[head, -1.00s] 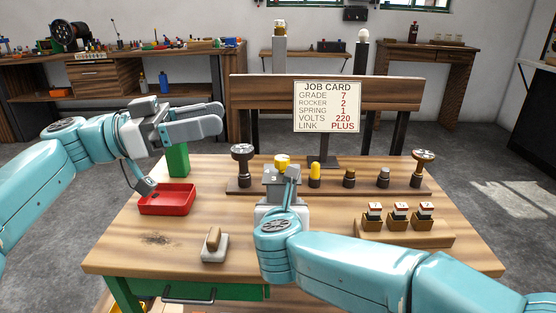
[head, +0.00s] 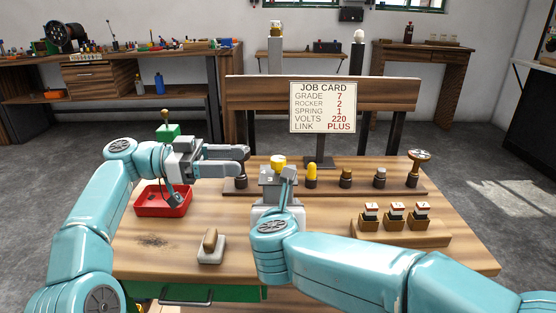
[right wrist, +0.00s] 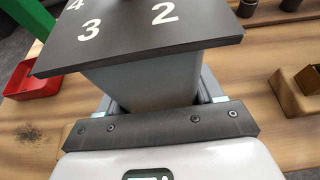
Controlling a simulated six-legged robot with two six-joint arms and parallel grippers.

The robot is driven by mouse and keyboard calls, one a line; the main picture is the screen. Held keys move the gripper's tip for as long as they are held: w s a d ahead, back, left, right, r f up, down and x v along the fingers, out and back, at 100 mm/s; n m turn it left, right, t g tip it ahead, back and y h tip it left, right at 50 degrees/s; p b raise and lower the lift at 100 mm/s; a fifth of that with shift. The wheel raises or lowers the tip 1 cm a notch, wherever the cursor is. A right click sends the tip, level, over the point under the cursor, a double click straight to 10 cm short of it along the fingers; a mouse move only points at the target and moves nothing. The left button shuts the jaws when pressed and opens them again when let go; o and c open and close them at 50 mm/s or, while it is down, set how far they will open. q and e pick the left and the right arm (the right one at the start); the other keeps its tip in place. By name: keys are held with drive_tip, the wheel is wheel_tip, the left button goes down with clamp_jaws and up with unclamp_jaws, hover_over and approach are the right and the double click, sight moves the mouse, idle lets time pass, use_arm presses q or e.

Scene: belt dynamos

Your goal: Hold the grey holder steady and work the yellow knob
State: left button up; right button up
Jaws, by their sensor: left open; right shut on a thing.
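The grey holder (head: 269,179) stands on the table, with the yellow knob (head: 278,161) on its top. In the right wrist view the holder (right wrist: 140,80) is a grey block under a dark plate (right wrist: 130,35) marked 2, 3 and 4; the knob is out of that view. My right gripper (head: 284,190) is shut on the holder from the near side; its fingers are mostly hidden by the holder and my wrist. My left gripper (head: 246,160) is open and empty, just left of the knob at about its height, fingers pointing right. It does not appear to touch the knob.
A red tray (head: 150,207) lies below my left wrist. A rack (head: 400,188) with several small posts runs behind the holder. A job card (head: 323,107) stands at the back. A wooden block (head: 398,233) with 3 labelled pieces is at right.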

sight(278, 158)
use_arm(q)
drive_tip(key=d, duration=0.9)
drive_tip(key=shift+d, duration=0.35)
drive_tip(key=c, duration=0.9)
